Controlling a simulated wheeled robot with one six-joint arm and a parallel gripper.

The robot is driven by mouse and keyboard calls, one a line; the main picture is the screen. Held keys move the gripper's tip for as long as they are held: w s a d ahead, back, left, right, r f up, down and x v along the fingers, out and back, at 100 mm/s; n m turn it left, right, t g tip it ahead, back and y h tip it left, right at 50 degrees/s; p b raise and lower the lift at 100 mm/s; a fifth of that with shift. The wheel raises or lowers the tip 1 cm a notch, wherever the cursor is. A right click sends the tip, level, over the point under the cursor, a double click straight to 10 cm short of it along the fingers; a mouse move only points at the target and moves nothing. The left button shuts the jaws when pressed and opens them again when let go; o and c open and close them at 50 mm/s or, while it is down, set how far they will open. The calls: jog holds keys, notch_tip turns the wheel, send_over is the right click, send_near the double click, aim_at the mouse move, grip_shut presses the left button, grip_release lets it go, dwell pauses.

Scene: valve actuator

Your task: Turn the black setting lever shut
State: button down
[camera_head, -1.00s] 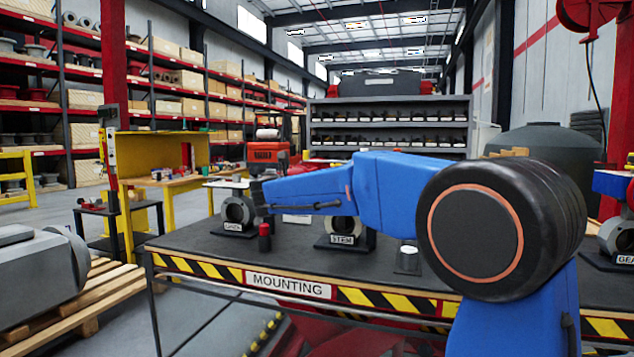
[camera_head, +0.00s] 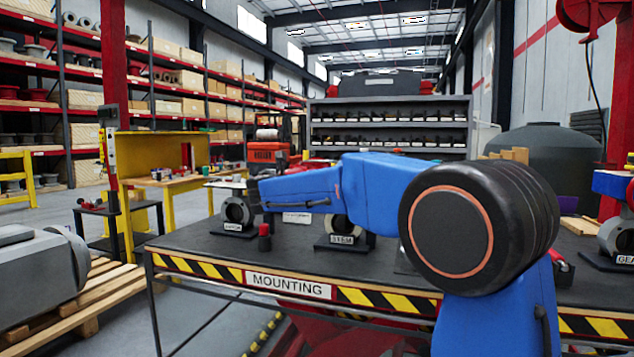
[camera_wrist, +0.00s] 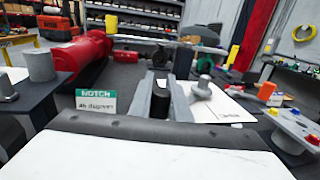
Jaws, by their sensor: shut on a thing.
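The black setting lever (camera_wrist: 160,101) shows as a short upright dark piece in the middle of the wrist view. My gripper (camera_wrist: 161,92) has its grey fingers on either side of it, shut on it. The lower part of the lever is hidden behind my white and black wrist housing. A green and white sign reading NOTCH (camera_wrist: 96,101) stands just left of the gripper. In the head view my blue arm reaches left over the bench, and I cannot make out the fingertips or the lever there.
A red cylinder (camera_wrist: 82,54) lies left of the gripper in the wrist view. The MOUNTING bench (camera_head: 210,246) carries a valve body labelled STEM (camera_head: 342,229) and a small red-and-black item (camera_head: 264,238).

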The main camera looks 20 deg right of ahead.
jog(key=shift+w+d+m+g+h, duration=0.5)
jog(key=shift+w+m+g+h, duration=0.3)
jog(key=shift+m+g, duration=0.6)
jog(key=shift+w+d+m+g+h, duration=0.45)
jog(key=shift+w+m+g+h, duration=0.35)
jog(key=shift+g, duration=1)
jog(key=shift+w+d+m+g+h, duration=0.55)
jog(key=shift+m+g+h, duration=0.35)
jog(key=shift+m+g, duration=0.55)
jog(key=c, duration=1.7)
grip_release()
jog(key=shift+o, duration=0.2)
jog(key=shift+a, duration=0.1)
jog(key=v, duration=1.7)
jog(key=shift+w, duration=0.2)
jog(key=shift+a, duration=0.15)
